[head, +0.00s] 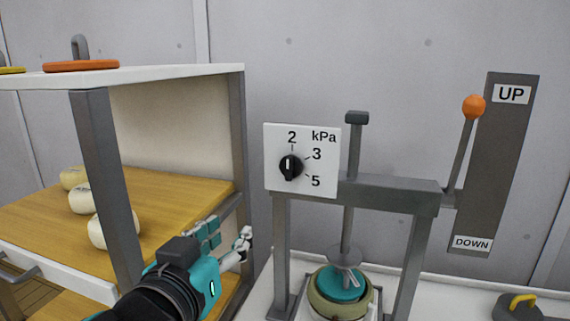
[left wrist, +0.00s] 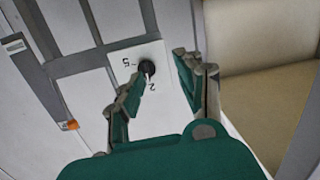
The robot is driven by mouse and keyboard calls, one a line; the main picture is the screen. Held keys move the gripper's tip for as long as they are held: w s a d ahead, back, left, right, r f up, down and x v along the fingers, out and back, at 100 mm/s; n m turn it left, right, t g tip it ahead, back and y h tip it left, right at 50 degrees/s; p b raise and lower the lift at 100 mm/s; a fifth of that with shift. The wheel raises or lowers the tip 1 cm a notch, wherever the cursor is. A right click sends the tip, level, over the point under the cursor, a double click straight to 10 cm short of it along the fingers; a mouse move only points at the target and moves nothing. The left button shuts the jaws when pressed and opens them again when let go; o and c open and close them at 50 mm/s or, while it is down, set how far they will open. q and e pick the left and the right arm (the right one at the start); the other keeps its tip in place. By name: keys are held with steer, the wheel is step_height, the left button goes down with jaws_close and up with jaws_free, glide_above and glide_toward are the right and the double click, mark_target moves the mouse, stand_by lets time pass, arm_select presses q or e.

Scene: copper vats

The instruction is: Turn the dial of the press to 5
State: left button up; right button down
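The press dial (head: 290,167) is a round black knob on a white panel (head: 328,182) marked 2, 3, 5 and kPa. Its white mark points up, towards the 2. My left gripper (head: 230,232) is below and to the left of the panel, apart from the dial, and open. In the left wrist view the dial (left wrist: 147,67) shows beyond and between the open, empty fingers (left wrist: 160,80). The press frame (head: 390,190) is grey, with a plunger above a green mould (head: 325,304) with a teal lid. My right gripper is in neither view.
A shelf unit stands at the left, its grey post (head: 238,140) close to my left gripper. Pale round cheeses (head: 82,199) sit on its wooden shelf. A lever with an orange knob (head: 473,106) is up, near the UP label. A dark weight (head: 517,308) lies at right.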

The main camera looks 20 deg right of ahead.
arm_select(q)
step_height(320, 180, up, 6)
steer(key=s+d+f+m+h, duration=0.1)
steer(key=s+d, duration=0.2)
steer(key=p, duration=0.4)
glide_toward(287, 162)
steer(key=shift+t, duration=0.4)
steer(key=x, duration=0.7)
steer(key=shift+w+d+f, duration=0.15)
steer(key=shift+d, duration=0.1)
steer(key=shift+w+d+f, duration=0.1)
steer(key=shift+w+d, duration=0.3)
steer(key=shift+w, duration=0.15)
steer(key=shift+c, duration=0.4)
jaws_close()
